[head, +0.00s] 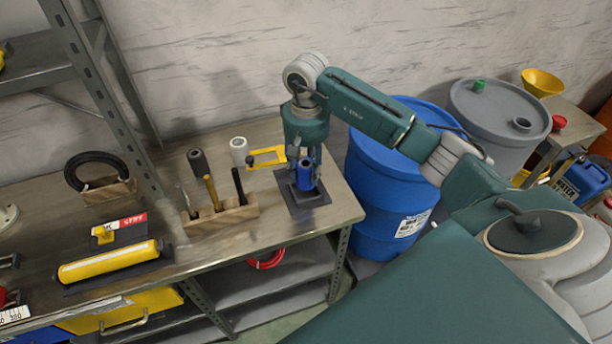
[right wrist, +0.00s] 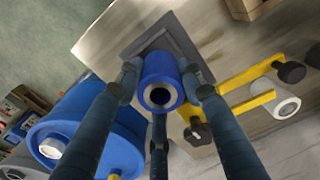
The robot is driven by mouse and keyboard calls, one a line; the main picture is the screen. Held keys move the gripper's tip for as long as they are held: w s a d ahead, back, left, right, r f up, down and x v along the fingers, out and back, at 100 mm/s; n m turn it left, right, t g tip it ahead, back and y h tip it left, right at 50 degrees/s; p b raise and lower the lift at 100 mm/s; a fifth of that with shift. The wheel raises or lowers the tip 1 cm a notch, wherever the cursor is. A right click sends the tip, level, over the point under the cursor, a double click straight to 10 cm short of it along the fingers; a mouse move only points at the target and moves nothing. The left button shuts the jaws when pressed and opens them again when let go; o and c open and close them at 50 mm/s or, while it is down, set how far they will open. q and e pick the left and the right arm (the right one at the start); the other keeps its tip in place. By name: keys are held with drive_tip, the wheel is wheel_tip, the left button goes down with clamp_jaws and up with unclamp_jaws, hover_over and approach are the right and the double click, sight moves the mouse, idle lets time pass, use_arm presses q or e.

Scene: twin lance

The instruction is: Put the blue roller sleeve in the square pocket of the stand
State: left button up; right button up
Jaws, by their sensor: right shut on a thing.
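The blue roller sleeve (head: 305,176) stands upright at the dark square stand (head: 318,199) on the right end of the workbench. My right gripper (head: 303,172) comes down from above and is shut on the sleeve, with its fingers around the side. In the right wrist view the sleeve (right wrist: 158,67) is seen end-on with its open bore towards the camera, between the fingers of my right gripper (right wrist: 160,82). The dark stand (right wrist: 172,25) shows behind it. The sleeve's lower end and the pocket are hidden, so I cannot tell how deep it sits. My left gripper is not in view.
A yellow frame tool (head: 266,157), a white sleeve (head: 239,150) and a dark sleeve (head: 198,161) are left of the stand. A wooden tool block (head: 228,216) stands nearer the front. A blue drum (head: 385,190) is beyond the bench's right edge.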

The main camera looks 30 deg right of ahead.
drive_tip(key=shift+f, duration=0.65)
wheel_tip(320, 180, down, 3)
drive_tip(key=shift+r+p, duration=0.1)
drive_tip(key=shift+p, duration=0.5)
drive_tip(key=shift+f+b, duration=0.3)
drive_tip(key=shift+f, duration=0.05)
drive_tip(key=o, duration=1.1)
drive_tip(key=shift+r, duration=0.1)
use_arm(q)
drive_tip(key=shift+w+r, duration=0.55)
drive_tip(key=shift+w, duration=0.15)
use_arm(e)
drive_tip(key=shift+o, duration=0.8)
drive_tip(key=shift+r, duration=0.1)
